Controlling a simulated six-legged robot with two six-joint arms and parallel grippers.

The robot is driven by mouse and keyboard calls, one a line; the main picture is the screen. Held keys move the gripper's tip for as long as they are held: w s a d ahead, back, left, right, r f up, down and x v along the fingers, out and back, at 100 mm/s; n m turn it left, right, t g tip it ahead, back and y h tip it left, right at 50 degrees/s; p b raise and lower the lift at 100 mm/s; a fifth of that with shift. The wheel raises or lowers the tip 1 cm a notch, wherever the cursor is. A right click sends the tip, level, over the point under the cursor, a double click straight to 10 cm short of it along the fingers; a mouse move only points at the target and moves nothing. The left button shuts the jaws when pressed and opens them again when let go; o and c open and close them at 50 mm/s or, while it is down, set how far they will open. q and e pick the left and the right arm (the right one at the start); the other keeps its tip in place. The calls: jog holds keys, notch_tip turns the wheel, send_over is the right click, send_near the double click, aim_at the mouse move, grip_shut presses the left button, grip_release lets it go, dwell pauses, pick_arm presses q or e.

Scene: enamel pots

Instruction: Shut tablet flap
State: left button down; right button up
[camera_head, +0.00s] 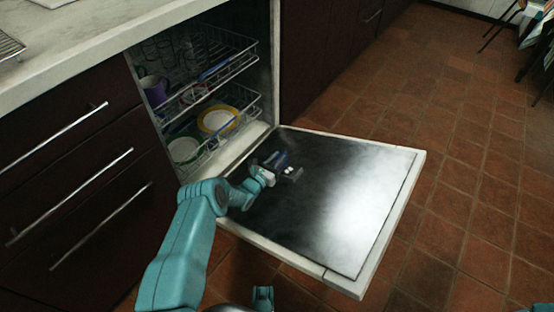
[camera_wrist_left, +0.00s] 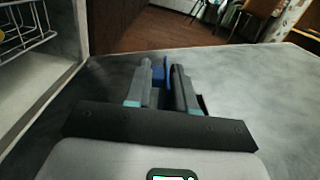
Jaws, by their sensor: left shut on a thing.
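The dishwasher door (camera_head: 350,215) is open and lies flat, with its dark inner panel facing up. A blue piece (camera_head: 281,159), which seems to be the tablet flap, stands on the panel near the tub. My left gripper (camera_head: 288,168) is low over the panel beside it. In the left wrist view, the blue flap (camera_wrist_left: 159,74) shows between the two dark fingers, and the gripper is shut on it. The fingers hide part of the flap and the dispenser under it.
Wire racks (camera_head: 205,60) with plates and a purple mug (camera_head: 154,90) stand inside the dishwasher. Dark drawers (camera_head: 70,170) with metal handles are at the left, under a pale worktop (camera_head: 100,30). The tiled floor (camera_head: 470,190) is clear to the right.

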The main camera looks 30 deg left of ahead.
pick_arm(q)
jog(key=shift+a, duration=0.25)
jog(key=c, duration=1.1)
grip_release()
jog(key=shift+r, duration=0.1)
jog(key=shift+d, duration=0.1)
jog(key=shift+s, duration=0.1)
pick_arm(e)
jog(key=shift+r, duration=0.1)
pick_arm(q)
jog(key=shift+s+p, duration=0.3)
jog(key=shift+p, duration=0.05)
jog(key=shift+s+a+p, duration=0.2)
jog(key=shift+s+p, duration=0.8)
jog(key=shift+s, duration=1.6)
jog(key=shift+s+a+p, duration=0.2)
jog(key=shift+s+p, duration=0.85)
jog(key=shift+s, duration=1.5)
jog(key=shift+s+a+p, duration=0.2)
jog(key=shift+s+p, duration=0.8)
jog(key=shift+s, duration=1.6)
pick_arm(e)
notch_tip(320, 180, up, 6)
jog(key=s+a, duration=0.1)
jog(key=shift+s+a+n+g, duration=0.15)
jog(key=shift+s+n+g, duration=0.15)
